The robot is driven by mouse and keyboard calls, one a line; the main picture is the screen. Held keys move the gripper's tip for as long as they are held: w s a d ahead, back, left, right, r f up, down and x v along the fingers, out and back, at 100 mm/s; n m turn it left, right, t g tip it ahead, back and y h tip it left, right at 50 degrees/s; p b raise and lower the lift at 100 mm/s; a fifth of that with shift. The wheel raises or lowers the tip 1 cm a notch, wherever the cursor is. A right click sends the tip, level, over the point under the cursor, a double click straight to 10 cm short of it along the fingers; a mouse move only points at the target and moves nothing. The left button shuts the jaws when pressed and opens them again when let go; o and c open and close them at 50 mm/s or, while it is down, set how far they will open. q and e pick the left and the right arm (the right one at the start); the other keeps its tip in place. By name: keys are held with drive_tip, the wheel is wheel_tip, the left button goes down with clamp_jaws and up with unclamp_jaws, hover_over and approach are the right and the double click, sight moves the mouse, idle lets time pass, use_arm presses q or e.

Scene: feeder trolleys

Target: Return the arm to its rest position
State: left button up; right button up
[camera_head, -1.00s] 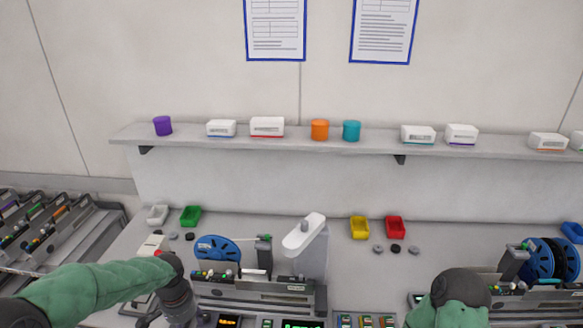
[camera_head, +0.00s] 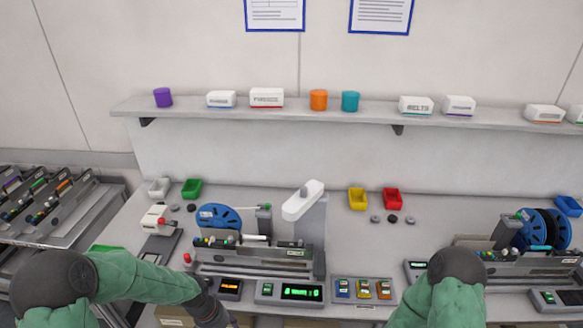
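My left arm, in a green sleeve, comes in from the lower left of the head view. Its dark wrist (camera_head: 207,303) points down at the front edge of the bench, and the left gripper's fingers are below the frame. My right arm, also green with a dark joint, is at the lower right in front of the bench, and the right gripper is out of view. No object held by either gripper can be seen.
The bench (camera_head: 345,232) carries a feeder with a blue reel (camera_head: 219,217), a panel with a green display (camera_head: 301,292), and a second feeder at right (camera_head: 500,262). Small yellow (camera_head: 358,199) and red (camera_head: 393,198) bins stand behind. A shelf (camera_head: 300,108) runs above; trolleys (camera_head: 50,215) stand left.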

use_arm(q)
drive_tip(key=s+d+f+n+b, duration=0.2)
drive_tip(key=s+d+f, duration=0.2)
drive_tip(key=s+f, duration=0.3)
drive_tip(key=s+d+f+n+h+b, duration=0.1)
drive_tip(key=s+d+f, duration=0.4)
drive_tip(key=f, duration=0.5)
drive_tip(key=s+n+b, duration=0.1)
drive_tip(key=s+n, duration=0.1)
drive_tip(key=shift+s+f+n, duration=0.15)
drive_tip(key=shift+f+n, duration=0.15)
drive_tip(key=shift+f, duration=0.05)
drive_tip(key=shift+d, duration=0.15)
idle(0.6)
